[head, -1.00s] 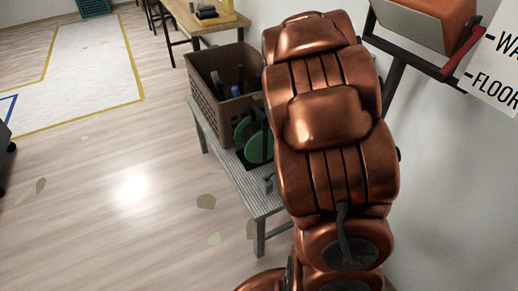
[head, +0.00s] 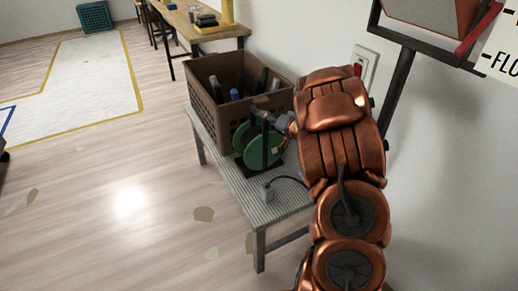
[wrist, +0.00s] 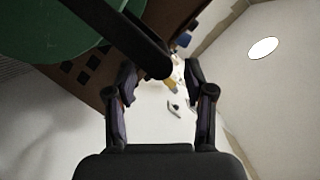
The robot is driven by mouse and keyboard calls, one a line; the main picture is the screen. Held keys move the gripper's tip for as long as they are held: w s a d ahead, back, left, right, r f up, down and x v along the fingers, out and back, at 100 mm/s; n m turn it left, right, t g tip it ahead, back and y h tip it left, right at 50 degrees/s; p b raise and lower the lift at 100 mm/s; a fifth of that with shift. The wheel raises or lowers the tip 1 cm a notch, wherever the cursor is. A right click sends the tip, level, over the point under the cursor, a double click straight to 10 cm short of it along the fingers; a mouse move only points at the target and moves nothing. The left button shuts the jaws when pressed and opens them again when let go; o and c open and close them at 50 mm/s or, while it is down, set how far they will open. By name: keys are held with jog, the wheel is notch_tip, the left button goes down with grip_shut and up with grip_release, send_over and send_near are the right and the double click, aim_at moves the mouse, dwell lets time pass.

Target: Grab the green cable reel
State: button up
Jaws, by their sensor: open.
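The green cable reel (head: 259,152) stands upright on a grey ridged bench (head: 222,165), in front of a brown crate. It has green discs and a dark frame, and a dark cable with a plug lies beside it. My gripper (head: 282,124) is at the upper right of the reel, partly hidden by my arm. In the wrist view the gripper (wrist: 160,88) is open, with its two fingers apart. A dark bar of the reel (wrist: 125,38) reaches to the gap ahead of the fingertips. The green disc fills the upper left. I cannot tell whether the fingers touch the bar.
The brown crate (head: 205,82) holds several tools behind the reel. A wall with a red-switched box (head: 360,68) and a dark metal stand (head: 398,85) are at the right. A wooden table (head: 180,25) stands farther back. The floor at the left is largely clear.

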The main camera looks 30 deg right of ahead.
jog(key=shift+b+x, duration=0.65)
jog(key=shift+x, duration=2)
grip_shut()
